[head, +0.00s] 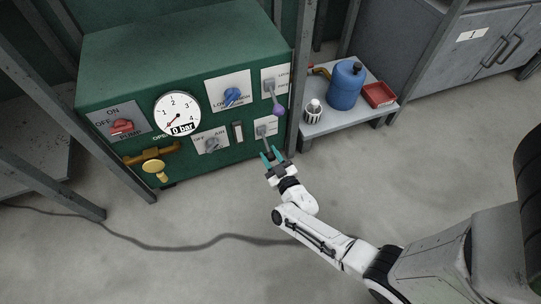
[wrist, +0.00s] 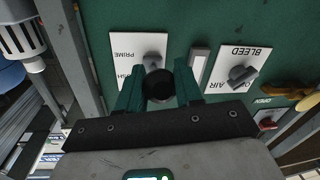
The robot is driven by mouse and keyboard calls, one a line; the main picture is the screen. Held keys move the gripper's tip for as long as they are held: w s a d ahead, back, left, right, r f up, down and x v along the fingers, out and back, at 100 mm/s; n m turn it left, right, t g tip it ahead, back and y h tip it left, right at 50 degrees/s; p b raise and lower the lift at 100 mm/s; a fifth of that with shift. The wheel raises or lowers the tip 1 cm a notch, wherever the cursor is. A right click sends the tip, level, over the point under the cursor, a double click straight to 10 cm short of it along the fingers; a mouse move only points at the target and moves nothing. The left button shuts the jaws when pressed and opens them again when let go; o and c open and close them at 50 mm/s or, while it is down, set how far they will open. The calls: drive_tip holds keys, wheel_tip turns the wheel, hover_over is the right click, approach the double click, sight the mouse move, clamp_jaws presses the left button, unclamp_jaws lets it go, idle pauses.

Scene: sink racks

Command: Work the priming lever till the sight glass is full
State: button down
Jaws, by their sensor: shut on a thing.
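The priming lever (wrist: 154,62) sits on the white PRIME plate (wrist: 126,46) low on the right of the green panel. Its dark round end (wrist: 160,85) is between the teal fingers of my gripper (wrist: 160,92), which is shut on it. In the head view my gripper (head: 271,156) is in front of the lower right of the panel, and its fingers partly hide the lever. The sight glass (head: 238,131) is a narrow upright strip left of the PRIME plate. It also shows in the wrist view (wrist: 198,60), pale grey; I cannot tell its level.
The gauge (head: 178,113) reads 0 bar. A purple-knobbed lever (head: 278,108) hangs close above my gripper. The bleed knob (head: 212,144), blue knob (head: 232,96), red switch (head: 122,127) and yellow valve (head: 154,167) are leftward.

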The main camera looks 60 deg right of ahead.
sight(271, 154)
drive_tip(key=shift+r+p, duration=0.15)
drive_tip(key=shift+p, duration=0.15)
drive_tip(key=r+g+p, duration=0.1)
drive_tip(key=p, duration=0.3)
drive_tip(key=shift+s+r+y, duration=0.15)
drive_tip(key=shift+r+y, duration=0.15)
drive_tip(key=r+g+p, duration=0.1)
drive_tip(key=p, duration=0.4)
drive_tip(key=shift+s+a+r+y+p, duration=0.1)
drive_tip(key=shift+r+y+p, duration=0.1)
drive_tip(key=shift+y+p, duration=0.1)
drive_tip(key=r+g+p, duration=0.1)
drive_tip(key=p, duration=0.2)
drive_tip(key=g+y+p, duration=0.1)
drive_tip(key=p, duration=0.3)
drive_tip(key=shift+r+m+g, duration=0.3)
drive_tip(key=shift+r+g, duration=0.1)
drive_tip(key=g+y+p, duration=0.1)
drive_tip(key=p, duration=0.2)
drive_tip(key=shift+r, duration=0.35)
drive_tip(key=shift+p, duration=0.45)
drive_tip(key=c, duration=0.8)
unclamp_jaws()
drive_tip(key=shift+o, duration=0.2)
